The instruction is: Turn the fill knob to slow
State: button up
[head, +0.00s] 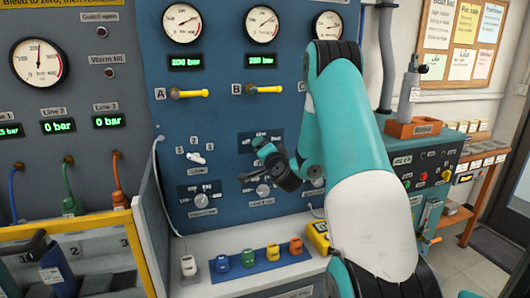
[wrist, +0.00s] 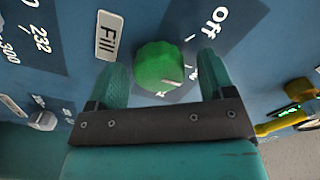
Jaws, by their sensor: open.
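The green fill knob (wrist: 159,66) shows in the wrist view on a dark plate, beside a white "Fill" label (wrist: 109,36). A pale mark sits on its lower right edge. "Off" (wrist: 215,20) is printed to its upper right; the smaller lettering is too small to read. My gripper (wrist: 161,68) is open, with one finger on each side of the knob in this view. I see gaps beside the knob, and I cannot tell how deep the fingers reach around it. In the head view my gripper (head: 265,158) is at the blue panel and hides the knob.
The blue panel (head: 225,120) also carries gauges, yellow valve handles A (head: 188,94) and B (head: 264,89), and a grey dial (head: 201,200). Below, a ledge holds coloured blocks on a blue mat (head: 258,266). A yellow device (head: 317,238) stands at right.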

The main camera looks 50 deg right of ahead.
jog(key=b+v, duration=1.7)
jog(key=b, duration=0.4)
jog(key=shift+s+a, duration=0.15)
jog(key=shift+a, duration=0.05)
